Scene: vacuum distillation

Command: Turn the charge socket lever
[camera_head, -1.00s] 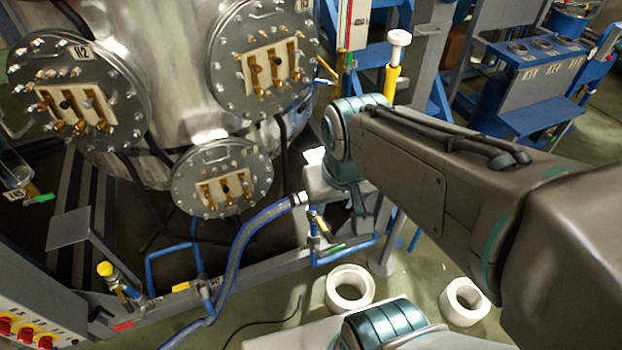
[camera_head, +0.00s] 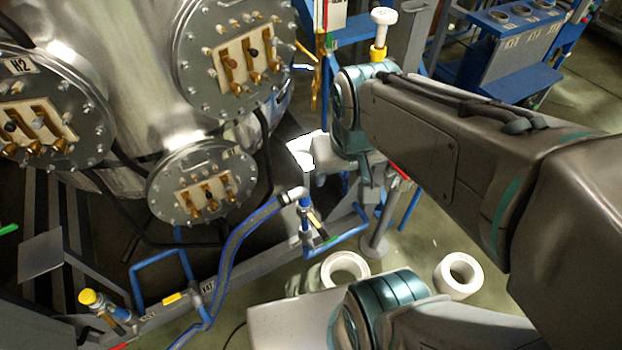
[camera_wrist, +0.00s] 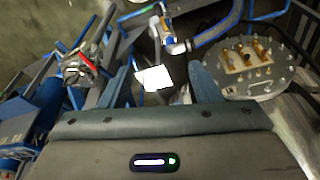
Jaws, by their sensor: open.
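A blue hose (camera_head: 235,245) ends in a grey elbow fitting (camera_head: 293,195) on a valve with a small yellow handle (camera_head: 314,219). The fitting also shows in the wrist view (camera_wrist: 174,46), ahead of and above the jaws. A red lever (camera_wrist: 86,62) on a metal fitting lies left of the jaws in the wrist view; a bit of red shows right of my wrist in the head view (camera_head: 399,172). I cannot tell which is the charge socket lever. My gripper (camera_wrist: 162,77) is open, with a bright white patch (camera_wrist: 153,78) visible between the fingers.
A steel vessel with bolted flanges (camera_head: 205,190) stands at left. Blue pipe frames (camera_head: 160,270) run low in front. A yellow-capped valve (camera_head: 90,298) stands front left. White rolls (camera_head: 345,270) lie on the floor. A blue rack (camera_head: 520,60) is at back right.

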